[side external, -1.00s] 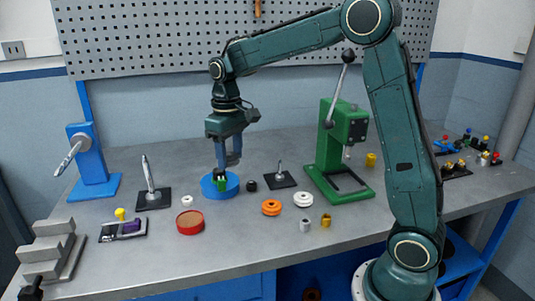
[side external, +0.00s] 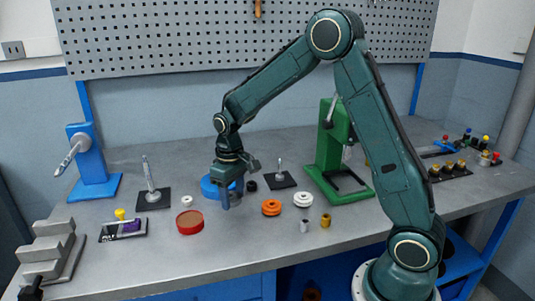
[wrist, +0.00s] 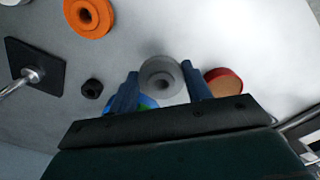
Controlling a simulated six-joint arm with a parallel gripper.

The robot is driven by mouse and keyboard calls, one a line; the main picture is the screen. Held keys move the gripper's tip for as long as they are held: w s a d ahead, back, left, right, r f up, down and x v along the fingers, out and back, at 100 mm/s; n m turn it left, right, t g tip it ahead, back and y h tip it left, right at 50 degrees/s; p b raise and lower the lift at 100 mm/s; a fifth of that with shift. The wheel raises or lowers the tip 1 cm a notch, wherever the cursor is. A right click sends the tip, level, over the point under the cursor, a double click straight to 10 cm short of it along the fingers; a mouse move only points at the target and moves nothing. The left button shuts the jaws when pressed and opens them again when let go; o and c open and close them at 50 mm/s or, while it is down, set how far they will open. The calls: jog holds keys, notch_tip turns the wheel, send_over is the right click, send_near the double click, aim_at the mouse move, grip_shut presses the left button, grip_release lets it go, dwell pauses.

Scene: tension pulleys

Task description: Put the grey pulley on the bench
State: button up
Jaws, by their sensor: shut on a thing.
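The grey pulley (wrist: 162,80) is a round disc with a dark centre hole, held between the two blue fingers of my gripper in the wrist view. My gripper (side external: 229,200) points down low over the bench (side external: 255,233) in the side view, just in front of the blue round stand. The pulley cannot be made out in the side view, and I cannot tell whether it touches the bench.
The blue stand (side external: 208,187) is just behind the gripper; something green shows on it in the wrist view. A red tin (side external: 190,222) is at left, an orange pulley (side external: 271,207) and a white pulley (side external: 303,199) at right.

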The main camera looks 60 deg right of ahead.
aim_at(234, 216)
jog(key=shift+f, duration=2)
jog(key=shift+f, duration=0.15)
jog(key=o, duration=1)
jog(key=shift+r, duration=6.15)
